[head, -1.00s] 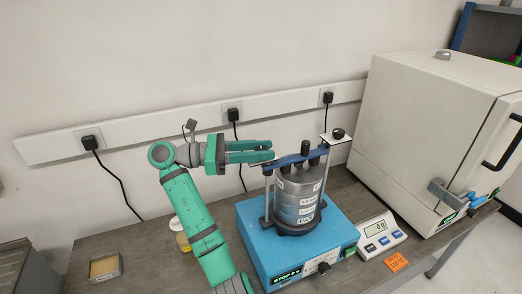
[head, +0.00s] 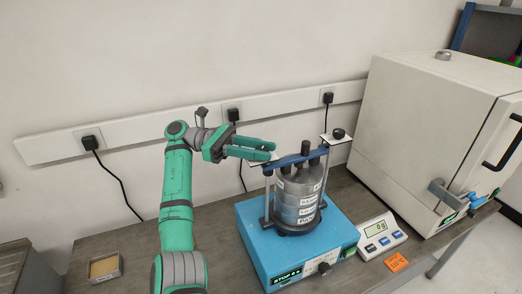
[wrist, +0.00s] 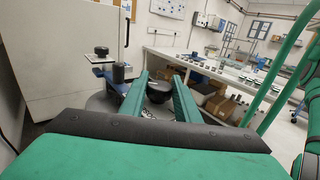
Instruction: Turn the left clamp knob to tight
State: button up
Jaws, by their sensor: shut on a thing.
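A sieve shaker with a blue base (head: 258,252) and a stack of grey sieves (head: 300,203) stands on the bench. A blue clamp bar (head: 298,159) lies across the top of the stack. My gripper (head: 272,151) is at the bar's left end. In the wrist view, the black left clamp knob (wrist: 158,93) sits between my two fingers, which are shut on it. In the head view my fingers hide this knob. The right clamp knob (head: 338,133) stands on a white plate at the bar's other end. It also shows in the wrist view (wrist: 101,51).
A black centre post (head: 305,147) rises from the bar, close to my fingers. A scale (head: 379,235) and an orange tag (head: 397,262) are right of the shaker. A large white oven (head: 430,140) stands at the right. A small tray (head: 104,268) lies at the left.

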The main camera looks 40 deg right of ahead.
jog(key=shift+r+m+g+y, duration=0.2)
jog(key=shift+m+g+y, duration=0.1)
jog(key=shift+m+y, duration=0.15)
jog(key=shift+d+y, duration=0.1)
jog(key=shift+y, duration=0.15)
jog(key=o, duration=1)
jog(key=shift+s, duration=0.15)
jog(key=shift+o, duration=0.2)
jog(key=shift+f, duration=0.1)
